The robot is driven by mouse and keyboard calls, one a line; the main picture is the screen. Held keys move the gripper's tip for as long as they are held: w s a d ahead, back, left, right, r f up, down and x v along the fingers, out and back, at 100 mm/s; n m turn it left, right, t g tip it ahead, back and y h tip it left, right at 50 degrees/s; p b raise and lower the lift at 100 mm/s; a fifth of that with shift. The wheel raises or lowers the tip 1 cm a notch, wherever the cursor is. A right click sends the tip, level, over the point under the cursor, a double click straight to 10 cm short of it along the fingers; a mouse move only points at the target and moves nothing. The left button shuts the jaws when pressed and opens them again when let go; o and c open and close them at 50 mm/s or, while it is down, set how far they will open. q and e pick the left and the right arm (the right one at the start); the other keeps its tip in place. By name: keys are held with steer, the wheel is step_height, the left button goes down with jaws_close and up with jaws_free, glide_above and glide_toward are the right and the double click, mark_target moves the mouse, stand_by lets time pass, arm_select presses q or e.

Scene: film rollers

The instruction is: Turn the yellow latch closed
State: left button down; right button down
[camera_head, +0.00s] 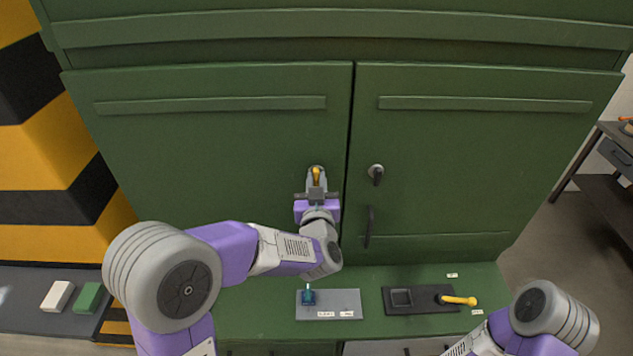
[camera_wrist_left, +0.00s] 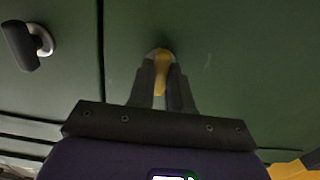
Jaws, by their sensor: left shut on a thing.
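The yellow latch (camera_head: 316,174) is on the left door of the green cabinet, close to the seam between the doors. In the head view it looks roughly upright. My left gripper (camera_head: 316,187) is shut on the latch from below. In the left wrist view the yellow latch (camera_wrist_left: 160,72) shows between the two grey fingers (camera_wrist_left: 160,90), with its base partly hidden by them. Only part of my right arm shows at the lower right of the head view; its gripper is out of frame.
A black latch (camera_head: 376,174) and a dark handle (camera_head: 368,227) are on the right door. On the green ledge below lie a grey plate (camera_head: 345,300) with a small teal part and a black plate (camera_head: 420,306) with a yellow-handled part (camera_head: 458,300). A white block (camera_head: 57,296) and a green block (camera_head: 89,298) lie left.

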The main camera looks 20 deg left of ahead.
arm_select(q)
steer(key=c, duration=1.1)
jaws_free()
steer(key=b+v, duration=0.1)
steer(key=v, duration=0.6)
steer(key=shift+s+d, duration=0.1)
steer(key=shift+s, duration=0.2)
